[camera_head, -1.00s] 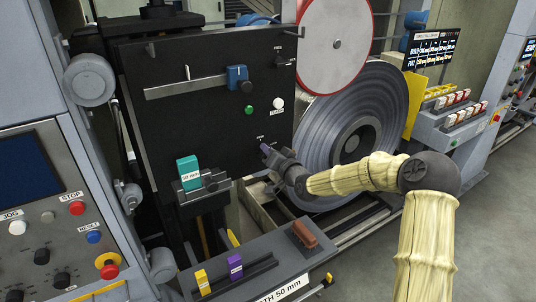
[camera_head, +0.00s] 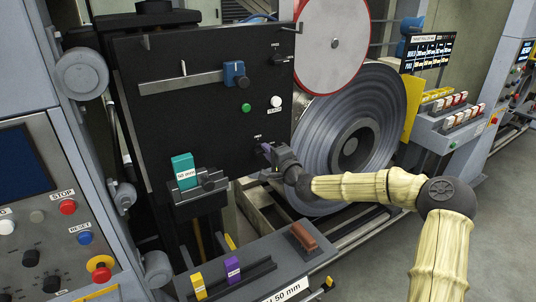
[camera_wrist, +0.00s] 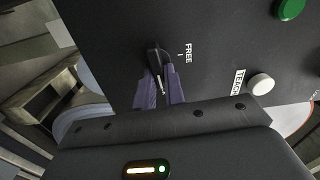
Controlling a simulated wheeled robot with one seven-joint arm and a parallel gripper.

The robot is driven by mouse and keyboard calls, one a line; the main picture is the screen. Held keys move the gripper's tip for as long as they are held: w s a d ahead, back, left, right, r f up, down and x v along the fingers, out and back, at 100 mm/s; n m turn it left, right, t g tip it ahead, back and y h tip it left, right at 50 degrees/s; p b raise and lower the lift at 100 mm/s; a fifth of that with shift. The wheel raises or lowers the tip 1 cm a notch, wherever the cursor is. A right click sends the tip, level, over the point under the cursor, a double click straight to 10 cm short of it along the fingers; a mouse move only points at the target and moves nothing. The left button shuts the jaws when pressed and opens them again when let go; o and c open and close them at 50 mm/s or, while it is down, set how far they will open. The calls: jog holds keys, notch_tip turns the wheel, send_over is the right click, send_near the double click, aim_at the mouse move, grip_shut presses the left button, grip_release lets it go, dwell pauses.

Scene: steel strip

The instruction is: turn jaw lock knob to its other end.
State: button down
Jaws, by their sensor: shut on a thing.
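The jaw lock knob (camera_wrist: 155,58) is small and black, on the dark panel; a FREE label (camera_wrist: 188,53) with a short tick is to its right in the wrist view. My gripper (camera_wrist: 160,86), with purple fingers, is closed around the knob, one finger on each side. A pale line shows on the knob between the fingers; its bar runs roughly up and down in the wrist view, not toward the FREE tick. In the head view my gripper (camera_head: 265,149) is at the panel's lower right and hides most of the knob.
The panel also has a green button (camera_head: 246,107), a white TEACH button (camera_head: 276,102), a blue slider block (camera_head: 234,73) and another black knob (camera_head: 278,59). A teal block (camera_head: 183,168) is at lower left. A large steel coil (camera_head: 385,110) stands close behind my wrist.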

jog(key=shift+d+f+m, duration=0.1)
jog(key=shift+f+m, duration=0.05)
jog(key=shift+m, duration=0.35)
jog(key=c, duration=1.5)
grip_release()
jog(key=b+v, duration=0.2)
jog(key=v, duration=1.5)
jog(key=shift+s+d, duration=0.15)
